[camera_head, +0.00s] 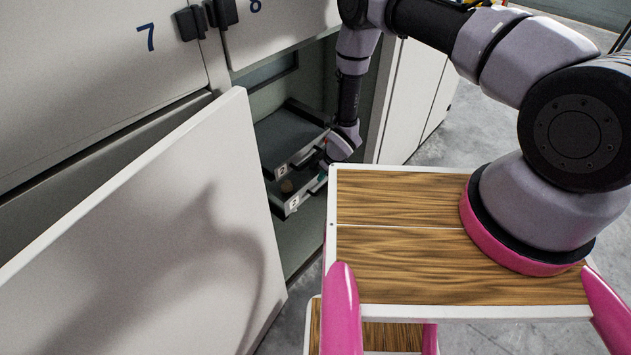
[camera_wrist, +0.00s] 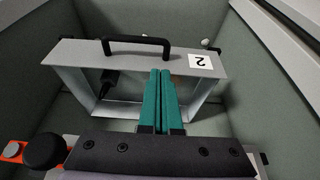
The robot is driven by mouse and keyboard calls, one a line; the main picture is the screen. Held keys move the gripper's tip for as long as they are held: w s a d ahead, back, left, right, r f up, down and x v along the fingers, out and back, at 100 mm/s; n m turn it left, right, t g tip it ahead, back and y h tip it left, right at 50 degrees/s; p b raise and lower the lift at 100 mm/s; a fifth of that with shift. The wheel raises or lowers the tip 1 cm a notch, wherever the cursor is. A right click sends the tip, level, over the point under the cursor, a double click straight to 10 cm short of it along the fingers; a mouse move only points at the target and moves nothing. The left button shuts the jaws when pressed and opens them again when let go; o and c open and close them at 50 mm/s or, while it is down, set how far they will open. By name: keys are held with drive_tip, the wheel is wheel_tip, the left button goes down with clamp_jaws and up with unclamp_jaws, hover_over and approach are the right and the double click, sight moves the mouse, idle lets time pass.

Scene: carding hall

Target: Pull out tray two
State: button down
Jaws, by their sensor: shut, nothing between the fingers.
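In the wrist view the label (camera_wrist: 201,61) looks upside down, on a grey front panel (camera_wrist: 75,60) with a black bar handle (camera_wrist: 137,41). My gripper (camera_head: 323,166) is at the right end of the tray fronts in the head view. In the wrist view its green fingers (camera_wrist: 160,73) are closed together with nothing between them, just beside the handle's right end. Whether they touch the panel is unclear.
The open white door (camera_head: 200,230) stands left of the trays. A closed door marked 7 (camera_head: 150,37) is above. Grey floor (camera_head: 480,110) is free at right.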

drive_tip(key=x, duration=1)
drive_tip(key=shift+w, duration=0.15)
drive_tip(key=s+d, duration=1.3)
drive_tip(key=d, duration=0.4)
drive_tip(key=shift+s, duration=0.15)
